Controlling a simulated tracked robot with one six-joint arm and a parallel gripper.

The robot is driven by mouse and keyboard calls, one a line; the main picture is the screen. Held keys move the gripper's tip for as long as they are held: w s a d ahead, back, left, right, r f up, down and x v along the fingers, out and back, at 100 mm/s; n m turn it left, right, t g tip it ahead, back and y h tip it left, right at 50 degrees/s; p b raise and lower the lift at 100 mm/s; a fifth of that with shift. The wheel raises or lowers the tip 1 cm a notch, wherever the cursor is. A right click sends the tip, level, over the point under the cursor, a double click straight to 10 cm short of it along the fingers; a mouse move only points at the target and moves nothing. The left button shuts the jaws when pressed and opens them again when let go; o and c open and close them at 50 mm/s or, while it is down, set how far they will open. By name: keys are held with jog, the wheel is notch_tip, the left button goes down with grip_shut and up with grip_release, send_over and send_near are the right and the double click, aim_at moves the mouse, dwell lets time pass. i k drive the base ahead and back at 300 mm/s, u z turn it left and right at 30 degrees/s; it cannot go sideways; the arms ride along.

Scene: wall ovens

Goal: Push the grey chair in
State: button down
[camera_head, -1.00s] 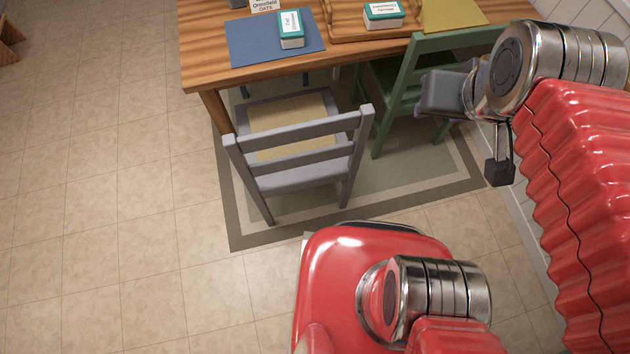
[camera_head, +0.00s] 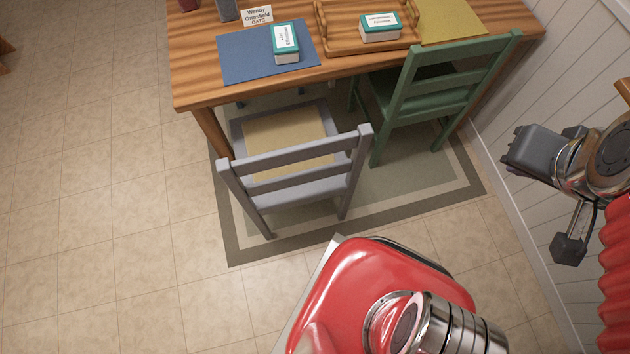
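The grey chair (camera_head: 297,170) stands upright in the left-middle of the head view, its slatted back towards me. Its tan seat (camera_head: 290,140) faces the wooden table (camera_head: 190,82), with the seat's far edge close to the table's front edge. Most of the seat is in the open, partly hidden behind the back slats. My gripper (camera_head: 525,150) is at the right side, well apart from the chair and close to the white wall. It appears empty, but its fingers are too unclear to judge their opening.
A green chair (camera_head: 435,100) stands at the table right of the grey chair. A bordered rug (camera_head: 405,187) lies beneath. The table holds a blue mat (camera_head: 240,58), boxes and a wooden tray (camera_head: 350,62). White panelled wall (camera_head: 560,90) closes the right; tiled floor (camera_head: 110,200) is free at left.

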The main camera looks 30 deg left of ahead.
aim_at(258, 200)
jog(key=z, duration=1.45)
jog(key=k, duration=1.25)
jog(key=u, duration=1.9)
